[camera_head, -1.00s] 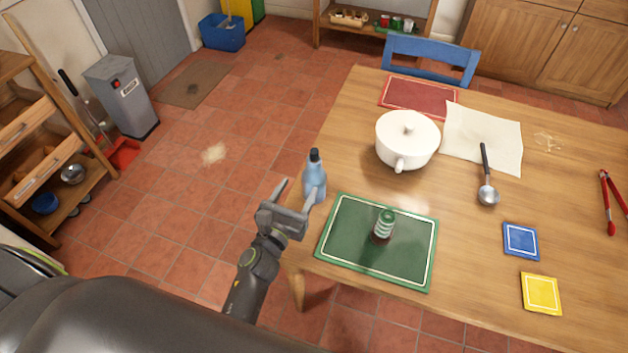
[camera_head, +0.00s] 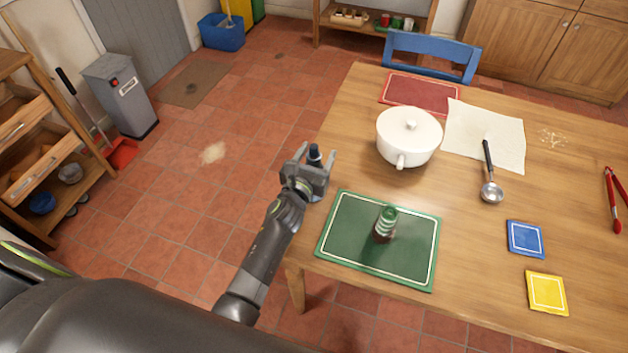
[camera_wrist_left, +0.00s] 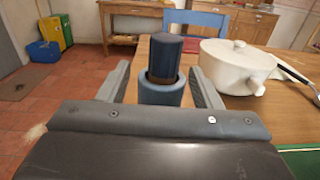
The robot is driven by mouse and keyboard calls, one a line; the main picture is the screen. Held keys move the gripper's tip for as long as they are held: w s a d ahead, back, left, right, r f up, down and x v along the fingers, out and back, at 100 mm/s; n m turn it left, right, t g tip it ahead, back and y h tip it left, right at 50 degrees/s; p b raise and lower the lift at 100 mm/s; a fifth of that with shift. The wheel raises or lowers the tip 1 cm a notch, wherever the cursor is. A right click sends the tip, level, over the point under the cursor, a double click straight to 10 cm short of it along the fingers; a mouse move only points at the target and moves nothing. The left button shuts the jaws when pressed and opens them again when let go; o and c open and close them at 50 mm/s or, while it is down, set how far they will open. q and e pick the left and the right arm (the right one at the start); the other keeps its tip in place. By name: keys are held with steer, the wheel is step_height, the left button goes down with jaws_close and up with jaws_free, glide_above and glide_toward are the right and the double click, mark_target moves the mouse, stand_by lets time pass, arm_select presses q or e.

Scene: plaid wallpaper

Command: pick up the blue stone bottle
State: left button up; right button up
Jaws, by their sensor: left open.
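The blue stone bottle (camera_head: 315,158) stands upright near the table's left edge, with its dark cap showing and its lower body mostly hidden behind my gripper in the head view. My left gripper (camera_head: 318,162) is open, with one finger on each side of the bottle. In the left wrist view the bottle (camera_wrist_left: 164,72) stands between the two fingers of the left gripper (camera_wrist_left: 160,85). A gap shows on its left; on the right the bottle is close to the finger. My right gripper is not in view.
A white lidded pot (camera_head: 408,138) stands right of the bottle. A green placemat (camera_head: 350,240) with a green-striped bottle (camera_head: 385,222) lies in front. A ladle (camera_head: 490,180), blue coaster (camera_head: 525,238), yellow coaster (camera_head: 547,292) and red tongs (camera_head: 613,200) lie further right.

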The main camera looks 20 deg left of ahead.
arm_select(q)
steer(key=shift+c, duration=0.5)
jaws_close()
steer(key=shift+r, duration=0.1)
